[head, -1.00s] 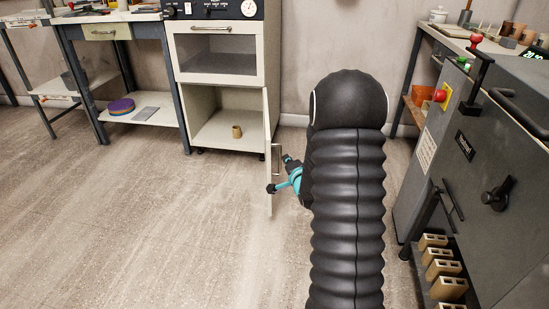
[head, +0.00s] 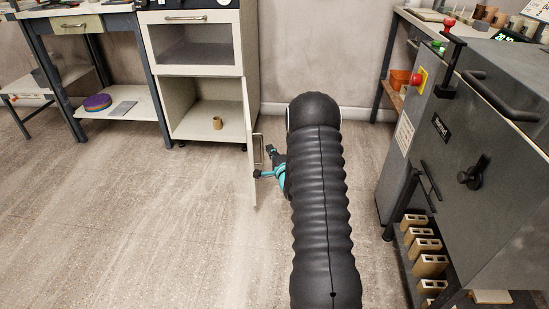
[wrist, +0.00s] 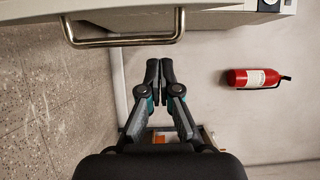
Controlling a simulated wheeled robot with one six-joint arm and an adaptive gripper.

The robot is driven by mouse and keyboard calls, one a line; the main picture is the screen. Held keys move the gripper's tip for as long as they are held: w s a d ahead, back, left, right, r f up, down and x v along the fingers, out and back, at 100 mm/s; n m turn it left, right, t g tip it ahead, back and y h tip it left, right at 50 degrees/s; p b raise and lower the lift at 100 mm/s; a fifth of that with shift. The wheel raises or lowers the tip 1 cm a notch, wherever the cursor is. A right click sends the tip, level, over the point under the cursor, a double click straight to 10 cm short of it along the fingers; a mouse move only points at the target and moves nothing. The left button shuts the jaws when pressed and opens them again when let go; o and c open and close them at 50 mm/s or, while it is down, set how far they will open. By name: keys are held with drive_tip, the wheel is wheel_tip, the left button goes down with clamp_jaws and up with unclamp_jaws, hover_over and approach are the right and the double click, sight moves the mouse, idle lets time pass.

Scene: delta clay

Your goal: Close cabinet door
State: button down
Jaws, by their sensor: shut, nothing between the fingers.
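The cabinet door (head: 250,165) stands open, swung out toward me and seen nearly edge-on in the head view. Its metal bar handle (head: 259,150) is on the right-hand face and also shows at the top of the wrist view (wrist: 120,43). The cabinet (head: 205,125) has an open lower compartment. My gripper (head: 264,161) is on the handle side of the door, beside the handle. In the wrist view, my gripper (wrist: 160,72) has its fingertips together and empty, just below and right of the handle. I cannot tell whether it touches the door.
A workbench (head: 115,110) is left of the cabinet. A grey machine (head: 480,150) stands at the right, with several tan blocks (head: 424,244) below. A red fire extinguisher (wrist: 254,78) shows in the wrist view. The left floor is clear.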

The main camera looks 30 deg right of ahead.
drive_tip(key=w, duration=0.2)
drive_tip(key=shift+w+a, duration=0.25)
drive_tip(key=shift+w, duration=0.15)
drive_tip(key=shift+w+a, duration=0.25)
drive_tip(key=shift+a, duration=0.5)
drive_tip(key=shift+w+a, duration=0.2)
drive_tip(key=shift+a, duration=0.55)
